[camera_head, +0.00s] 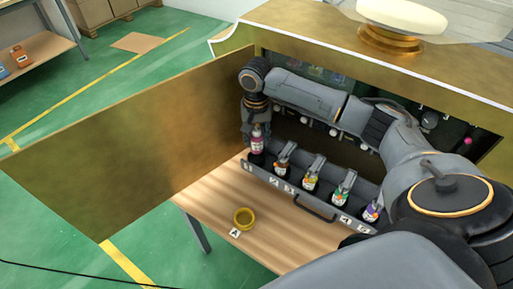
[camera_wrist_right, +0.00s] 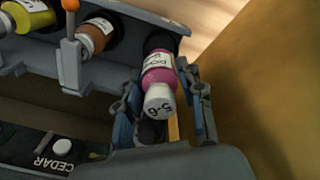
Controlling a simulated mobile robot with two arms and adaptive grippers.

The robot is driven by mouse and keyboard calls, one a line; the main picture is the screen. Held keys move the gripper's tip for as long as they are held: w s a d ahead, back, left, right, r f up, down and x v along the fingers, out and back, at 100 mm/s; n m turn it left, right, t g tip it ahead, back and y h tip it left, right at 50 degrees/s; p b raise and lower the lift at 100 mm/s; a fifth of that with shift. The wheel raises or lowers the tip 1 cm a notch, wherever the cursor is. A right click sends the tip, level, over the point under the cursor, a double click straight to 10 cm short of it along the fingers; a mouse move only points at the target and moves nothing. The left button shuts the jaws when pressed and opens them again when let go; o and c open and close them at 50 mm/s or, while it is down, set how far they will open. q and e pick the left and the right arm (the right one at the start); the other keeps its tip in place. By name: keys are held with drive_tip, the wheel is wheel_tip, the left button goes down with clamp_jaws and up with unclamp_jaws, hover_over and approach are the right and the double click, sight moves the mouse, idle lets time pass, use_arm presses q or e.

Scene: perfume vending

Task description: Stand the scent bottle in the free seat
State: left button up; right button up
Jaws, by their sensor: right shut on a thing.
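The scent bottle (camera_head: 257,142), pink with a white label, is held upright in my right gripper (camera_head: 257,128) over the leftmost seat of the grey rack (camera_head: 319,203). In the right wrist view the bottle (camera_wrist_right: 158,72) lies between the two fingers, its pale end marked "5-6" towards the camera. Its far end meets a dark round seat (camera_wrist_right: 160,41) at the end of the rack; I cannot tell how deep it sits. The other seats in the rack hold bottles with orange, yellow, green and purple parts. My left gripper is not in view.
A gold door panel (camera_head: 120,150) stands open close to the left of my right gripper. The dark cabinet with knobs is behind the rack.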

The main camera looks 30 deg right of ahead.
sight(256, 149)
wheel_tip(256, 149, down, 4)
drive_tip(key=shift+f, duration=0.55)
drive_tip(key=o, duration=1.2)
drive_tip(key=shift+f, duration=0.15)
wheel_tip(256, 149, up, 12)
drive_tip(key=shift+a+r, duration=0.1)
drive_tip(key=shift+r, duration=0.05)
